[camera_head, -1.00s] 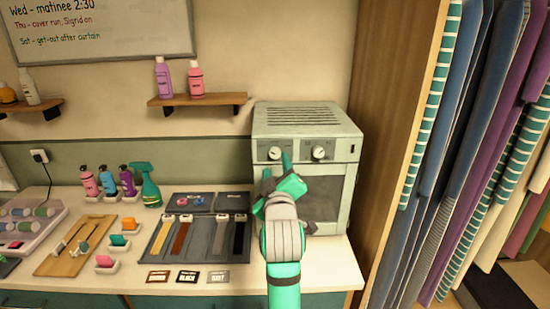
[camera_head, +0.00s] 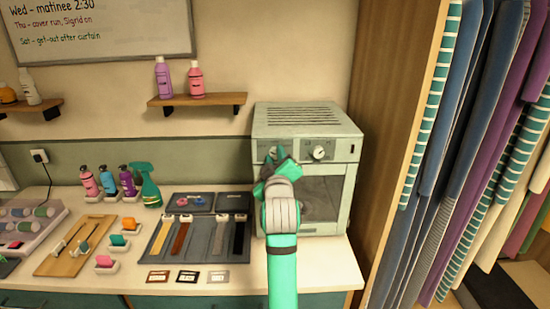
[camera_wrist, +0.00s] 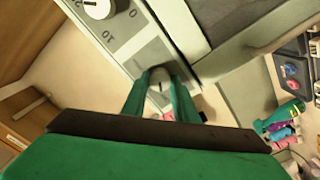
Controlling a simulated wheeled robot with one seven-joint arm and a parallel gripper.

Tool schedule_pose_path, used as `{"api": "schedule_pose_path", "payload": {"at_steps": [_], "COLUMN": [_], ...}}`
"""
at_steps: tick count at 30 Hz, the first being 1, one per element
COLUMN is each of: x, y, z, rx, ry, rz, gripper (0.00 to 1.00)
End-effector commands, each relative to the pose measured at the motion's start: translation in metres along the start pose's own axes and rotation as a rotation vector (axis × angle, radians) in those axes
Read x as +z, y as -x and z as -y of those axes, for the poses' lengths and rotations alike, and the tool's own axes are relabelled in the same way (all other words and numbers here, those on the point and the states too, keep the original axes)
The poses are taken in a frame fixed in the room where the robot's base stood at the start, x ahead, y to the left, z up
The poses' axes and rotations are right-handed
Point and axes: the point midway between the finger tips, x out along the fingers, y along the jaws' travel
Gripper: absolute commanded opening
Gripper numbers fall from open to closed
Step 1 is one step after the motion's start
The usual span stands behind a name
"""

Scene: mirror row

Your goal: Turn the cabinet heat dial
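The pale grey cabinet (camera_head: 308,118) stands at the right end of the counter, with two round white dials on its upper front panel. The right dial (camera_head: 319,152) is in plain view, and shows at the top of the wrist view (camera_wrist: 97,8) beside printed numbers. The left dial (camera_wrist: 158,76) lies between my fingertips in the wrist view; in the head view my gripper (camera_head: 274,158) covers most of it. My green fingers are apart, one on each side of that dial. Whether they touch it cannot be told. I cannot read which dial is marked heat.
A dark tray (camera_head: 160,246) with several strips lies left of the cabinet. A wooden partition (camera_head: 385,130) and hanging garments (camera_head: 480,150) close off the right side.

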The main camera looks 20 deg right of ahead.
Motion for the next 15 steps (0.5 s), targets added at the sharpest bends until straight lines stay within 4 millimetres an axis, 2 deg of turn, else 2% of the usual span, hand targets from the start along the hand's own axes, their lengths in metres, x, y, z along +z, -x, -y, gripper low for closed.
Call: {"api": "schedule_pose_path", "payload": {"at_steps": [8, 15], "x": [0.0000, -0.0008], "y": [0.0001, 0.0001], "z": [0.0008, 0.0013], "rx": [-0.001, -0.002], "ry": [-0.016, -0.119], "rz": [0.000, -0.001], "gripper": [0.04, 0.04]}}
